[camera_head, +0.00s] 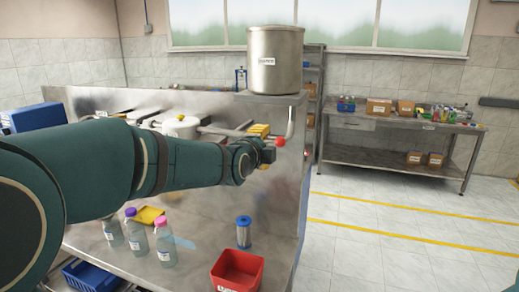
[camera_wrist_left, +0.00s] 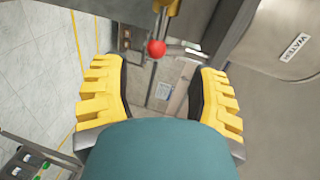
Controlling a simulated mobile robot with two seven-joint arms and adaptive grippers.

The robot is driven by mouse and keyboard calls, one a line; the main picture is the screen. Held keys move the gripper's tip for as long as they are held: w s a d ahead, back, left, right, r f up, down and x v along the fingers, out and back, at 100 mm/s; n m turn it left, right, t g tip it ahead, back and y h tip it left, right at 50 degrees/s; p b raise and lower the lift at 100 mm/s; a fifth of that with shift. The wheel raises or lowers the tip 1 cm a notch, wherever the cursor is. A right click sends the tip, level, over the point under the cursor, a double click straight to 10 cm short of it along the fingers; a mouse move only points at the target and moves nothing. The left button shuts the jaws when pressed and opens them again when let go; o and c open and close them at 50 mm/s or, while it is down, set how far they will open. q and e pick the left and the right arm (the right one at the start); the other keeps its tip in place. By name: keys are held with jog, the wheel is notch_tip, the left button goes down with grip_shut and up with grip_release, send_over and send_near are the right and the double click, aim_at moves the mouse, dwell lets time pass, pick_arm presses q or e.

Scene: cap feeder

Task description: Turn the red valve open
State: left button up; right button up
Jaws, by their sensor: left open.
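The red ball of the valve (camera_head: 280,142) shows just at the end of my left arm, below a bent metal pipe, in the head view. In the left wrist view the red ball (camera_wrist_left: 156,48) lies ahead, near the top middle, with a yellow part above it. My left gripper (camera_wrist_left: 161,88) is open, its two yellow ribbed fingers spread wide on either side with nothing between them. The ball appears beyond the fingertips; I cannot tell the exact distance. In the head view my left gripper (camera_head: 270,149) is mostly hidden by its own wrist. My right gripper is out of view.
A large metal tank (camera_head: 275,58) stands on the steel machine, close above my left gripper. Below my arm are bottles (camera_head: 165,245), a blue-capped cylinder (camera_head: 244,232) and a red bin (camera_head: 238,272). A side table (camera_head: 345,157) stands behind at right; the floor there is clear.

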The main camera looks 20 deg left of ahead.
pick_arm(q)
jog(key=shift+s+r, duration=0.1)
jog(key=shift+s, duration=0.8)
